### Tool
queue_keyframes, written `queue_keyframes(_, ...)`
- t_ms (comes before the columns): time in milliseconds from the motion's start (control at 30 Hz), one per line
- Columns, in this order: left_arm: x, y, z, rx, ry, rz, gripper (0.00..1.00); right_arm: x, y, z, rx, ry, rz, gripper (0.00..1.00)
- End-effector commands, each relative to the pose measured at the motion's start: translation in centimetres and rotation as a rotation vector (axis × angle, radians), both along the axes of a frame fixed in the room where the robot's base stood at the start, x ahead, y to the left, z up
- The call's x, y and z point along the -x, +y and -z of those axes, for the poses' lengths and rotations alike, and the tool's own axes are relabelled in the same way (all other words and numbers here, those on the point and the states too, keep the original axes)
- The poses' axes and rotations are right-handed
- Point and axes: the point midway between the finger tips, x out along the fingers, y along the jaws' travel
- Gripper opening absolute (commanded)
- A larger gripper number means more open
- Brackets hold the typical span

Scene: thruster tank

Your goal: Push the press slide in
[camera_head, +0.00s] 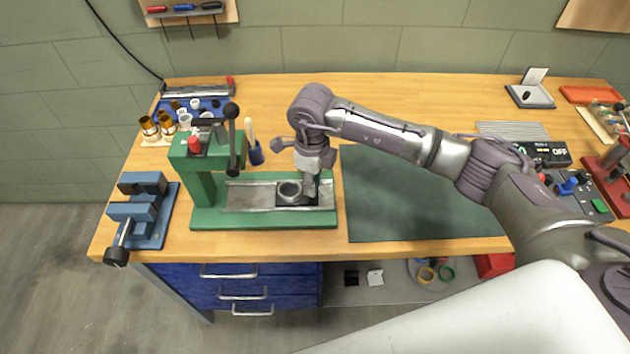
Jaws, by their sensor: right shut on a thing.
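The green press (205,190) stands on the left part of the bench, with a black-knobbed lever at its top. A metal track (250,197) runs along its base to the right. The press slide (284,200) sits on the track's right part, out to the right of the press head, and carries a round metal ring or cup (290,189). My right gripper (311,197) points down at the slide's right end and is shut there. Its fingers hide the part they grip, which I take to be the slide's end. My left gripper is not in view.
A blue vise (143,212) stands left of the press. A pen-like tool in a blue holder (253,145) is behind the track. A dark green mat (400,210) lies bare to the right, under my right arm. Brass and white cups (165,121) stand behind the press.

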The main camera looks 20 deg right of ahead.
Motion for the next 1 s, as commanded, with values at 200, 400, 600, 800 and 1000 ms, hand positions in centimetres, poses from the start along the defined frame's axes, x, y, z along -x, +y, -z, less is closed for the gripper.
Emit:
queue_keyframes(200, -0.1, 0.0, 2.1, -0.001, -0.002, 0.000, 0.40, -1.0, 3.4, 0.2, -0.004, -0.006, -0.004, 0.00)
queue_keyframes(400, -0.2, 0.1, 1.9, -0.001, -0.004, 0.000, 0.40, -1.0, 3.5, -0.1, -0.002, -0.004, -0.001, 0.00)
queue_keyframes(600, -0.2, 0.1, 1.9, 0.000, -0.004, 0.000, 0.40, -1.0, 3.5, -0.1, -0.002, -0.003, -0.001, 0.37)
queue_keyframes(800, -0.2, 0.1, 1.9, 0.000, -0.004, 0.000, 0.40, -1.0, 3.5, -0.1, -0.002, -0.003, -0.002, 0.47)
queue_keyframes(1000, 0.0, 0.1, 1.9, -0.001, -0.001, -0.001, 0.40, -1.0, 3.5, -0.3, -0.002, -0.003, -0.002, 0.47)
